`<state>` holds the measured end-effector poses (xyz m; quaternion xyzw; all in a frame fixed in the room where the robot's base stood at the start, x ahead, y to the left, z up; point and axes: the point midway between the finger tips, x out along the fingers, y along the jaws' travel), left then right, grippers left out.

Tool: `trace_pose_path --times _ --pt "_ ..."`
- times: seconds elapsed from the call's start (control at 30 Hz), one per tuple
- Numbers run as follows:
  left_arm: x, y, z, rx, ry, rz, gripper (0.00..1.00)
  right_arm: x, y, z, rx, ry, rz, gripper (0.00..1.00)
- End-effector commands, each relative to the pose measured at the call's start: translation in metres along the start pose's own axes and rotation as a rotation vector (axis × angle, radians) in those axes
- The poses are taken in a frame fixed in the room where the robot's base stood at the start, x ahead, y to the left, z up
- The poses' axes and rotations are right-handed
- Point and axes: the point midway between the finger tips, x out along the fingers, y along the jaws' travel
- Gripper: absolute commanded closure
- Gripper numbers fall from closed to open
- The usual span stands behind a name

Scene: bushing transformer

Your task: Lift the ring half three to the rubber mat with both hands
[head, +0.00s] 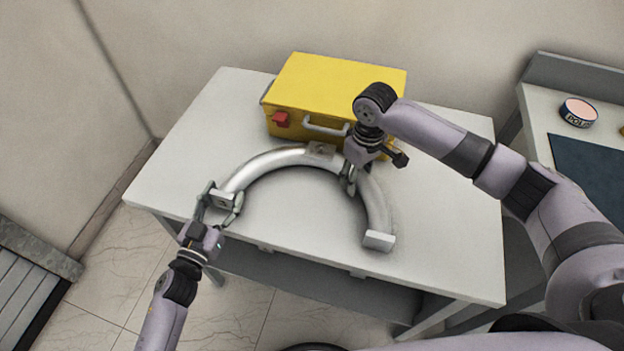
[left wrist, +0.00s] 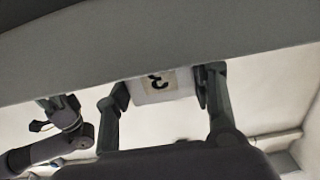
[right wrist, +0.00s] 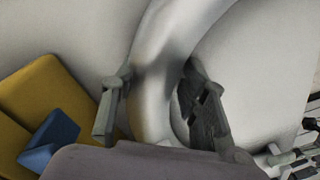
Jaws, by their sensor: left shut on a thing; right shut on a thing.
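The ring half three (head: 284,160) is a silver half ring on the white table, its open side toward me. Its left end face with a label "3" shows in the left wrist view (left wrist: 155,86). My left gripper (head: 221,199) is shut on that left end; its fingers (left wrist: 160,88) stand on both sides of it. My right gripper (head: 349,181) is shut on the upper right part of the arc, which passes between its fingers in the right wrist view (right wrist: 152,85). I cannot tell whether the ring touches the table. A dark mat (head: 590,165) lies on the right bench, cut by the picture edge.
A yellow box (head: 335,90) with a red part and a grey handle stands on the white table (head: 440,240), close behind the ring. A round tin (head: 578,112) stands on the right bench beside the mat. A gap separates table and bench.

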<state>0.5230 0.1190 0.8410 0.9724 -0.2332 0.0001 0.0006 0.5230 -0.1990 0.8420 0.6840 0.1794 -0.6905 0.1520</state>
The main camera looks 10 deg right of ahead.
Motion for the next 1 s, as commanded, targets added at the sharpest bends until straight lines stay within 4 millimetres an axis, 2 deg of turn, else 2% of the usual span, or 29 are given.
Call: trace_pose_path --times 0.23,0.63,1.0 --pt "0.0 -0.002 -0.011 0.005 0.0 -0.003 1.0 -0.012 0.0 0.0 0.002 0.001 0.002 1.0" --pt "0.0 -0.002 -0.048 0.005 -0.001 -0.004 1.0 -0.048 -0.001 0.0 0.002 0.0 0.001 1.0" --pt "0.0 -0.002 -0.051 0.007 -0.001 -0.005 1.0 -0.051 -0.001 0.0 0.002 0.001 0.001 1.0"
